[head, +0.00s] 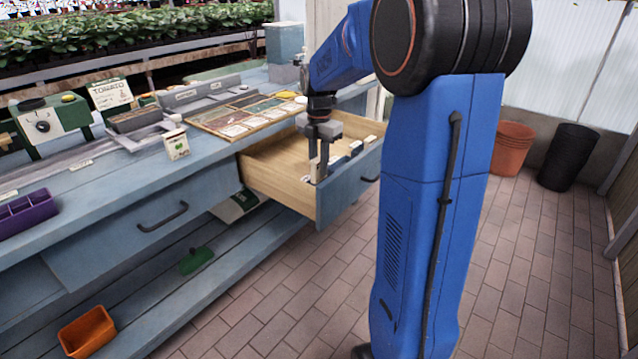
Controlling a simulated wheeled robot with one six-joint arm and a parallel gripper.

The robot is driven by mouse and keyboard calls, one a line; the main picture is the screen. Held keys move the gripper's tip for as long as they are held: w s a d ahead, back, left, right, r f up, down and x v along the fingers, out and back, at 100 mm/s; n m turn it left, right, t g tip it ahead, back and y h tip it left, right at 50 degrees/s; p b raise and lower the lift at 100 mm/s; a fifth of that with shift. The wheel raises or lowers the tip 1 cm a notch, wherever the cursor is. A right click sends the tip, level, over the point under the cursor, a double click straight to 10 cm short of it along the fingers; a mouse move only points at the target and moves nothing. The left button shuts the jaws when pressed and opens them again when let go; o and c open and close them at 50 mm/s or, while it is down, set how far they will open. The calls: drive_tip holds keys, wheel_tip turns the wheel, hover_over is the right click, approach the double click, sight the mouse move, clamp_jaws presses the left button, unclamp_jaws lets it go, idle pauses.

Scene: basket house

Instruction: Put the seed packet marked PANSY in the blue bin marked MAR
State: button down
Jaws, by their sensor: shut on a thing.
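My gripper (319,168) points down into the open wooden drawer (270,172) of the blue bench. It is shut on a thin pale packet (314,170), which stands near the drawer's front left part. The packet is mostly hidden by the fingers, and I cannot read its marking. Several other upright packets (356,149) stand along the drawer's front, to the right of the gripper. No bin with a readable MAR mark shows. A grey-blue box (285,43) stands at the back of the bench, with no mark I can read.
A small packet (177,144) stands on the bench left of the drawer, near a board of coloured cards (245,115). A TOMATO sign (111,94), a purple tray (27,213) and an orange bin (87,331) are at left. The brick floor (262,300) before the bench is clear.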

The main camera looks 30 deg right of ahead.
sight(319, 179)
drive_tip(key=shift+f, duration=2.7)
drive_tip(key=shift+f, duration=0.1)
drive_tip(key=c, duration=1.6)
unclamp_jaws()
wheel_tip(319, 179, up, 12)
drive_tip(key=shift+r, duration=0.1)
drive_tip(key=s+a+m+t, duration=0.2)
drive_tip(key=s+a+m, duration=0.5)
drive_tip(key=s, duration=0.4)
drive_tip(key=s+a+m+t, duration=0.1)
drive_tip(key=s+a+m, duration=0.5)
drive_tip(key=s+m, duration=0.3)
drive_tip(key=shift+s+a+f+m+t, duration=0.4)
drive_tip(key=shift+s+f+m, duration=0.55)
drive_tip(key=shift+s, duration=0.75)
drive_tip(key=shift+s+a+f+m+t, duration=0.2)
drive_tip(key=shift+s+a+f+m, duration=0.55)
drive_tip(key=shift+s, duration=0.95)
drive_tip(key=shift+s+a+f+m+t, duration=0.3)
drive_tip(key=shift+s+f+m, duration=0.65)
drive_tip(key=shift+s+m, duration=0.55)
